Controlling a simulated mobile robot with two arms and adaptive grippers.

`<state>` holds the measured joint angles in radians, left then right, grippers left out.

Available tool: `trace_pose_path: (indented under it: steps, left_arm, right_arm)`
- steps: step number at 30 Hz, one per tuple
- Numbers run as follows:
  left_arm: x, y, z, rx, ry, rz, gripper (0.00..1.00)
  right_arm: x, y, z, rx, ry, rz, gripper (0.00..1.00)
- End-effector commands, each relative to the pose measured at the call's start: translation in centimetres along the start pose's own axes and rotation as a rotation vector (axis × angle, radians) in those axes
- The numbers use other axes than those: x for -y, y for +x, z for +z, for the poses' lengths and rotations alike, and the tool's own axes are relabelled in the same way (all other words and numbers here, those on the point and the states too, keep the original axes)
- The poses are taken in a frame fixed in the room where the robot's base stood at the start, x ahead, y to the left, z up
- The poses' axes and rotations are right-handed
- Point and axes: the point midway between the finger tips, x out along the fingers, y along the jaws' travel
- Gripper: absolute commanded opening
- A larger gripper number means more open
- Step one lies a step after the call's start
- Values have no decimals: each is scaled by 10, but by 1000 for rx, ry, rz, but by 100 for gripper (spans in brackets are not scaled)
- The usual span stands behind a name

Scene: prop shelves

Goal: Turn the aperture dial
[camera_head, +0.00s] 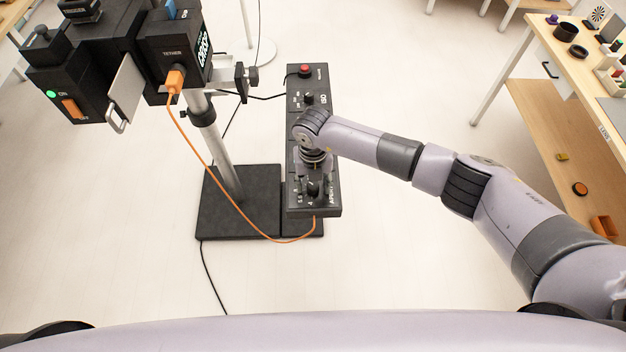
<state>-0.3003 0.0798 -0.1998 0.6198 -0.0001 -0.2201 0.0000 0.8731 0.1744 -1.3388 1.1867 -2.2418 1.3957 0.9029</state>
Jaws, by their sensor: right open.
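The wrist and gripper hide part of the dial and the panel's middle. My left gripper is not in view.
A red button (305,71) and an ISO knob (309,98) sit higher on the panel. A black camera rig (150,50) on a silver pole (222,150) stands left. An orange cable (205,160) hangs to the panel. A wooden shelf table (560,75) is at right.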

Motion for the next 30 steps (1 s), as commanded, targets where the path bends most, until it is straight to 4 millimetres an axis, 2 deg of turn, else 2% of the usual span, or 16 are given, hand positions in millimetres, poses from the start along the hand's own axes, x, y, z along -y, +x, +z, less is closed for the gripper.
trace_pose_path:
  steps: [8, 27, 30]
  left_arm:
    - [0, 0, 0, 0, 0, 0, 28]
    - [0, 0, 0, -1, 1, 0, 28]
    - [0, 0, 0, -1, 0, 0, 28]
  right_arm:
    - [0, 1, 0, 0, 0, 0, 45]
    - [0, 0, 0, 1, 1, 0, 2]
    - [0, 0, 0, 1, 1, 0, 0]
